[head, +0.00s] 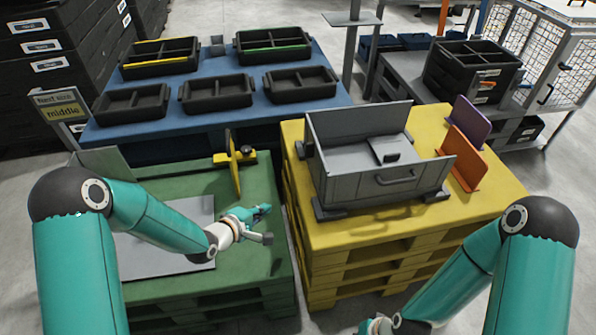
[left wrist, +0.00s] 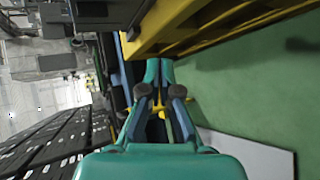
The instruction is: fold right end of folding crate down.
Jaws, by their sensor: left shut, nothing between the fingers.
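The grey folding crate (head: 350,188) sits on the yellow pallet (head: 480,215). Its back wall and left end stand up, and the front wall with its handle is upright. A panel with a dark handle piece (head: 388,152) lies low inside towards the right; I cannot tell for sure whether it is the right end. My left gripper (head: 266,225) is shut and empty over the green pallet (head: 235,285), left of the crate and apart from it. It also shows in the left wrist view (left wrist: 160,92). My right gripper (head: 376,325) is at the bottom edge, partly cut off.
An orange divider (head: 464,158) and a purple divider (head: 470,122) stand right of the crate. A yellow upright plate (head: 233,160) stands on the green pallet, near a grey sheet (head: 165,245). Behind, a blue table (head: 215,125) holds several black trays.

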